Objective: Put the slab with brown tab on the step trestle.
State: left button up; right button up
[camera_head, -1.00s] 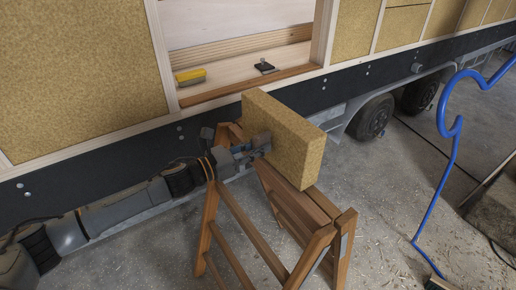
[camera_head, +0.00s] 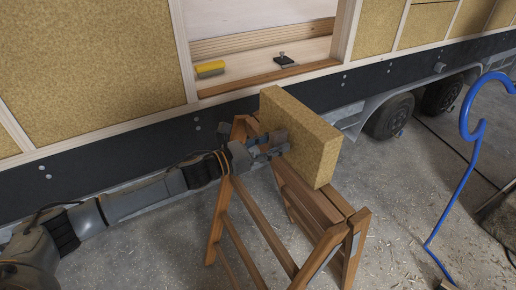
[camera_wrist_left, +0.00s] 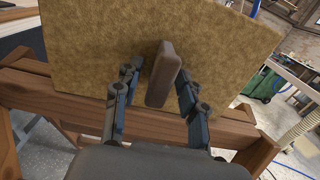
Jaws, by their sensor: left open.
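The slab (camera_head: 318,133) is a thick, straw-coloured board standing on edge at the top of the wooden step trestle (camera_head: 330,243). It looks to be resting on the trestle's top, though its lower edge is partly hidden behind the front beam in the left wrist view. Its brown tab (camera_wrist_left: 163,75) sticks out from the face towards my left gripper (camera_head: 273,144). The left gripper is open, with one finger on each side of the tab and a gap showing at the left finger. My right gripper is out of view.
The trailer wall with its dark skirt (camera_head: 130,143) runs behind the trestle. A yellow-topped block (camera_head: 210,69) and a small black item (camera_head: 285,60) lie on its window ledge. Concrete floor is clear between the trestle and hose.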

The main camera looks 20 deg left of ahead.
pick_arm(q)
jog(key=b+v, duration=0.3)
jog(key=v, duration=0.8)
jog(key=shift+s+a+b, duration=0.25)
jog(key=shift+s+b, duration=0.05)
jog(key=shift+b, duration=0.05)
